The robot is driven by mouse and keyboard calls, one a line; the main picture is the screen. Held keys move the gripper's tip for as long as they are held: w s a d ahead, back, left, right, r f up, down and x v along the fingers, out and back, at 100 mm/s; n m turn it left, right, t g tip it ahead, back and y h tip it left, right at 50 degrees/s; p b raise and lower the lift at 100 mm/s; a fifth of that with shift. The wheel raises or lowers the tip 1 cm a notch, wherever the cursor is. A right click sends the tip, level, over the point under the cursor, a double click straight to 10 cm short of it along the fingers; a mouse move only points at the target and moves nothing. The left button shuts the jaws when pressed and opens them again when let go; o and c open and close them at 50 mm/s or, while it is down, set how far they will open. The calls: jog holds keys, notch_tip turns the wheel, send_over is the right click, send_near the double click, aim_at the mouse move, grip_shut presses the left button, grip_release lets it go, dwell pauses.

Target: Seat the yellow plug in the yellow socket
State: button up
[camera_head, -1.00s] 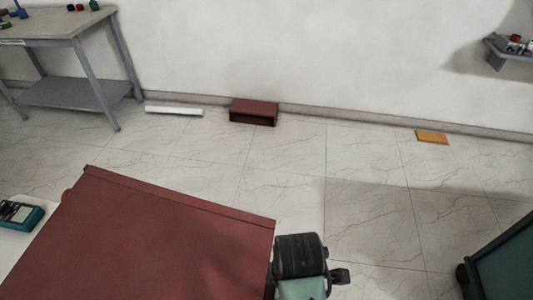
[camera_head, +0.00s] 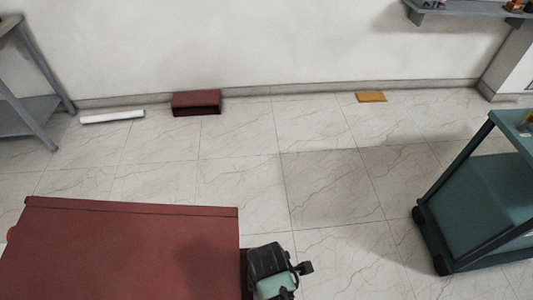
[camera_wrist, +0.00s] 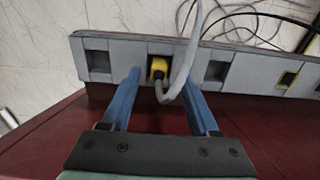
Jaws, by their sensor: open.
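In the wrist view, the yellow plug (camera_wrist: 158,68) sits at an opening in a grey panel (camera_wrist: 125,57), with a grey cable looping up from it. I cannot tell how deep it sits. My gripper (camera_wrist: 163,79) is open, its two blue fingers on either side of the plug and cable, apart from the plug. A yellow-edged opening (camera_wrist: 288,78), which looks like the yellow socket, is farther right on the panel and looks empty. Neither plug nor socket can be made out in the head view.
A large red cabinet (camera_head: 120,250) fills the lower left. A teal trolley (camera_head: 480,200) stands at the right, a grey bench (camera_head: 30,105) at the left. A dark red box (camera_head: 196,103) and an orange block (camera_head: 370,97) lie by the wall. Black cables (camera_wrist: 245,15) lie behind the panel.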

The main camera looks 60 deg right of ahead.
jog(key=shift+w+f, duration=0.1)
jog(key=shift+f, duration=0.8)
jog(key=shift+c, duration=0.3)
grip_shut()
